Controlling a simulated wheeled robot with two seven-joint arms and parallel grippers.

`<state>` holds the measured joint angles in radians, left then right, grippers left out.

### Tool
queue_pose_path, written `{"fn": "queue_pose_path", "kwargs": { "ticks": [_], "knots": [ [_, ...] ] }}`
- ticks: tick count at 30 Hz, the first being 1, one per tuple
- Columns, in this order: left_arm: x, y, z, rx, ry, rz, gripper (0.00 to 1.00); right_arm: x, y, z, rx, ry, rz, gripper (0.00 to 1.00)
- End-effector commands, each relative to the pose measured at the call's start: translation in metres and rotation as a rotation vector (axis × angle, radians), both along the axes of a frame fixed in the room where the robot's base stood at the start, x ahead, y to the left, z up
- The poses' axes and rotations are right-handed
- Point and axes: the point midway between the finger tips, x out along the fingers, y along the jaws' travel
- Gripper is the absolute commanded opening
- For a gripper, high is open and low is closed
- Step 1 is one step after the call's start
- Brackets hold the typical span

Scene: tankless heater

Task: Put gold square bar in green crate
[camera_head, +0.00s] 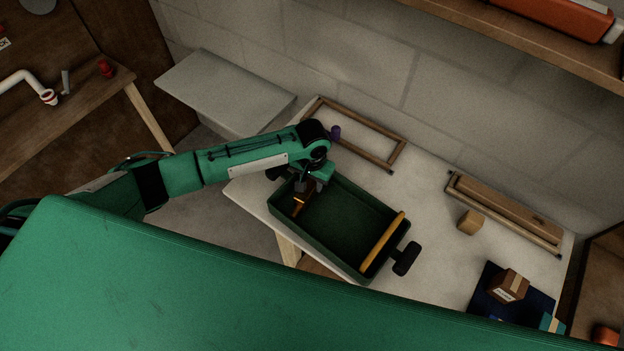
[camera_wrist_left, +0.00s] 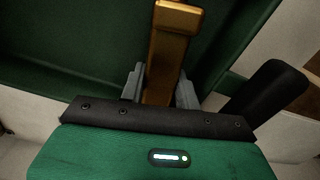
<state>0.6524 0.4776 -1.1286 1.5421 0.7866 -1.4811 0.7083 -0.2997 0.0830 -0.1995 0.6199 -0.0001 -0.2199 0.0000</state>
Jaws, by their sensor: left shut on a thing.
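The green crate (camera_head: 333,238) stands on the white table in the head view. My left gripper (camera_head: 303,190) is over the crate's left end and points down. It is shut on the gold square bar (camera_head: 299,203), whose lower part shows below the fingers. In the left wrist view the bar (camera_wrist_left: 168,45) sits between the grey fingers of my left gripper (camera_wrist_left: 158,88), with the crate's green inside (camera_wrist_left: 90,50) behind it. I cannot tell whether the bar touches the crate. My right gripper is not in view.
A yellow bar (camera_head: 382,241) lies across the crate's right end, with a black handle-like part (camera_head: 406,258) beside it. A wooden frame (camera_head: 389,156) lies behind. A small wooden block (camera_head: 470,222), a long wooden box (camera_head: 506,207) and a cardboard box (camera_head: 508,286) are to the right.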

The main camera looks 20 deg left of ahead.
Motion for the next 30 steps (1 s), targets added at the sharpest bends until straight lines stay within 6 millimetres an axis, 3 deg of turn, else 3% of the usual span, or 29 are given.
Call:
{"fn": "queue_pose_path", "kwargs": {
  "ticks": [28, 29, 30],
  "knots": [
    [0.0, 0.0, -0.01, -0.001, 0.0, 0.0, 0.01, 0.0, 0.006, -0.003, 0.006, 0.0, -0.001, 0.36],
    [0.0, 0.0, -0.009, -0.001, -0.001, 0.0, 0.36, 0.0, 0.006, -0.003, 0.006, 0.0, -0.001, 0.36],
    [0.0, 0.0, -0.009, -0.001, -0.001, 0.0, 0.44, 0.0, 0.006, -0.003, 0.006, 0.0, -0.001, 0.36]
  ]
}}
